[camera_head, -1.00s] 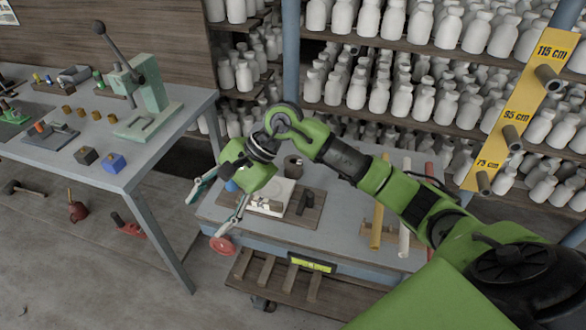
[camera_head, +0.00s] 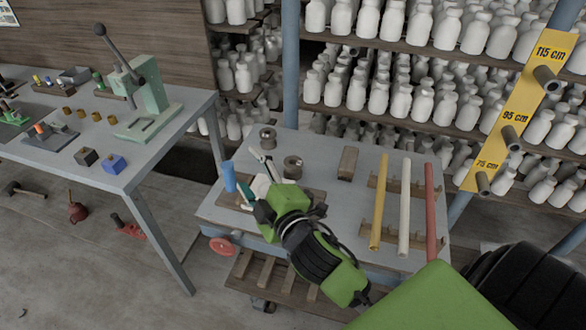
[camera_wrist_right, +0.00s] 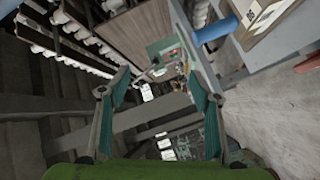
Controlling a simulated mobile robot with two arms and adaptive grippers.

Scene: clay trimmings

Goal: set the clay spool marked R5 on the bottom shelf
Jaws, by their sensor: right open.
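Two grey spools stand on the cart top (camera_head: 335,215), one at the back edge (camera_head: 268,138) and one nearer the middle (camera_head: 293,167). No R5 mark is legible on either. My right gripper (camera_head: 253,172) is over the left part of the cart, its fingers spread and empty, pointing to the back left, with the spools just beyond and to the right. Its open fingers also show in the right wrist view (camera_wrist_right: 160,82), with no spool between them. The cart's slatted bottom shelf (camera_head: 245,278) is partly hidden by my right arm. My left gripper is out of view.
A brown block (camera_head: 348,163) and yellow, white and red rods (camera_head: 378,205) lie to the right. A workbench (camera_head: 190,110) is at left; shelves of white bottles (camera_head: 375,65) stand behind.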

